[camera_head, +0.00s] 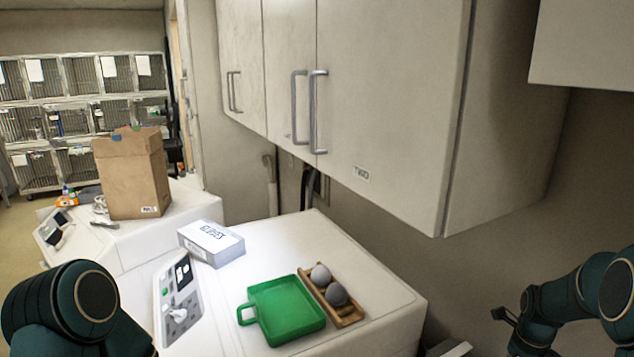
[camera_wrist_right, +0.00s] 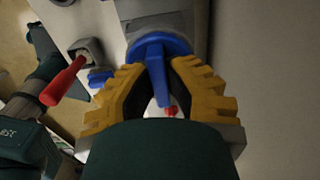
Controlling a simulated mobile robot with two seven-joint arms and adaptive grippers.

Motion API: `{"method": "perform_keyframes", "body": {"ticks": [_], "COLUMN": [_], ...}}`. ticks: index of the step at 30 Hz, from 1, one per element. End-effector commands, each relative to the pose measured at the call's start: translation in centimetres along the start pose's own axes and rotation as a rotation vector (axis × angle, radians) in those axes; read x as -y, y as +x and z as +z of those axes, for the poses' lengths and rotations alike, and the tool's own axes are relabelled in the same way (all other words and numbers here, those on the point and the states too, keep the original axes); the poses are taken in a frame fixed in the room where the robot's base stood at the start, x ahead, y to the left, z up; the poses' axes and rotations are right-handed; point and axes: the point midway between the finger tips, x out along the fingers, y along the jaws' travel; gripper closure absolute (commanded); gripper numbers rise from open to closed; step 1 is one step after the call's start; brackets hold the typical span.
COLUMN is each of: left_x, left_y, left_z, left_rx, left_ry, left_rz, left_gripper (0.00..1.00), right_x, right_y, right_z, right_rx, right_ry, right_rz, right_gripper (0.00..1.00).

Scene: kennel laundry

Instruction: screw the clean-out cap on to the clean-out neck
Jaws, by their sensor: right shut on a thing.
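In the right wrist view my right gripper (camera_wrist_right: 160,88) has yellow fingers with black pads. It is shut on the blue clean-out cap (camera_wrist_right: 153,57), gripping its narrow bar-like handle. The cap's wide blue face lies against the end of a grey round part that looks like the clean-out neck (camera_wrist_right: 150,24). The two look in line, but I cannot tell whether the threads are engaged. Cap and neck do not show in the head view, and my right gripper is not visible there.
Beside the neck is a grey fitting (camera_wrist_right: 88,50) with a red handle (camera_wrist_right: 62,84). In the head view a green tray (camera_head: 284,309), a wooden holder with two balls (camera_head: 345,310) and a white box (camera_head: 211,242) sit on the white machine top. Cabinets (camera_head: 380,100) hang above.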

Motion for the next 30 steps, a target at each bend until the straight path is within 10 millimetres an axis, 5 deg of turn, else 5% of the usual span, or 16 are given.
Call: {"method": "perform_keyframes", "body": {"ticks": [30], "left_x": [-0.7], "left_y": [-1.8], "left_z": [-0.3], "left_rx": [0.000], "left_ry": [0.000], "left_rz": [0.000], "left_gripper": [0.47], "right_x": [-0.4], "right_y": [0.4], "right_z": [-0.2], "right_rx": [-0.012], "right_ry": [0.305], "right_rz": [0.009], "right_gripper": [1.00]}}
